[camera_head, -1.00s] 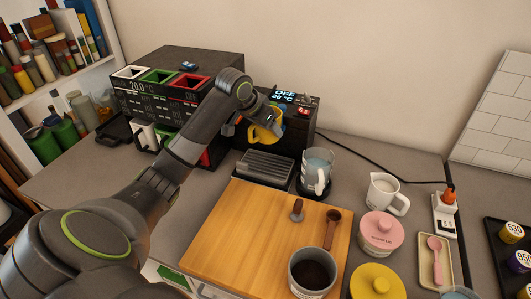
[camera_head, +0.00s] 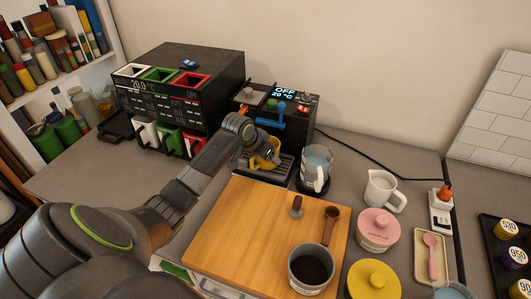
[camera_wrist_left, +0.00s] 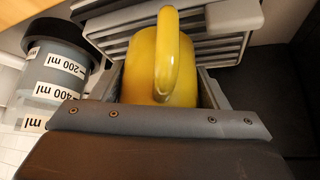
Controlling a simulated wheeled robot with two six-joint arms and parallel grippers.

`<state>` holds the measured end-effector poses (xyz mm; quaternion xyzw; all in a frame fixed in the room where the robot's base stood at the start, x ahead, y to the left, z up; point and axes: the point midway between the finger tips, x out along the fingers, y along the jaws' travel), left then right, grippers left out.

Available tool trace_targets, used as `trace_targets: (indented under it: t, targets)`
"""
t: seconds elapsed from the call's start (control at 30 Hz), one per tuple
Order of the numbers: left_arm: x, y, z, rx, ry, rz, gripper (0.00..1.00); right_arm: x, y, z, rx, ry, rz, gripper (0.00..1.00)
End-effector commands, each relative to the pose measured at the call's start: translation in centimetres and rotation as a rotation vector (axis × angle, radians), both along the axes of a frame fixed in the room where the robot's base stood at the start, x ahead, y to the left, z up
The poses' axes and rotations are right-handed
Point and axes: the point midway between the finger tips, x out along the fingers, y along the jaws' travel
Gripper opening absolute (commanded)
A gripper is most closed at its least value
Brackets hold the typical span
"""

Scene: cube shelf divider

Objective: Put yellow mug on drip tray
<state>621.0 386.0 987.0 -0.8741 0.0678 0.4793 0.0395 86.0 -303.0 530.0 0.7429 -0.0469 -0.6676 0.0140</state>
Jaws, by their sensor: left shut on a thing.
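The yellow mug (camera_head: 271,154) is at the coffee machine, over the drip tray (camera_head: 284,172), a dark slatted plate at the machine's foot. My left gripper (camera_head: 262,154) is shut on the mug, coming in from the left and partly covering it. In the left wrist view the yellow mug (camera_wrist_left: 158,75) sits between the jaws of my left gripper (camera_wrist_left: 160,100), handle facing the camera. The slats of the drip tray (camera_wrist_left: 228,45) show close behind it. I cannot tell whether the mug's base touches the tray. My right gripper is not in view.
The coffee machine (camera_head: 306,120) with a blue lever stands behind the tray. A measuring jug (camera_head: 316,168) stands just right of the tray; it also shows in the left wrist view (camera_wrist_left: 55,85). A wooden board (camera_head: 240,225) lies in front, and a dark dispenser (camera_head: 215,75) stands left.

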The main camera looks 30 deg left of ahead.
Motion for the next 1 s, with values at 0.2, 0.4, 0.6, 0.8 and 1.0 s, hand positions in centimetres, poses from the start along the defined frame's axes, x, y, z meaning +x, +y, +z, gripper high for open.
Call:
trace_targets:
  t: [0.2,0.4,0.6,0.8,1.0]
  targets:
    - [0.0,0.0,-0.2,0.000,0.000,0.000,0.79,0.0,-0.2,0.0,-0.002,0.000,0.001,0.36]
    - [0.0,0.0,-0.2,0.000,0.000,0.000,0.90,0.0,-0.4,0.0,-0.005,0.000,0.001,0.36]
    - [0.0,0.0,0.0,0.000,-0.001,0.000,0.90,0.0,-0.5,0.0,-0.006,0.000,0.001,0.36]
    - [-0.9,0.3,1.5,0.002,-0.003,0.000,0.90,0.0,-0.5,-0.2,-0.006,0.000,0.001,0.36]
    - [-2.8,0.6,4.7,0.004,-0.005,-0.002,0.90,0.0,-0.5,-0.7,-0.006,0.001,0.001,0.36]
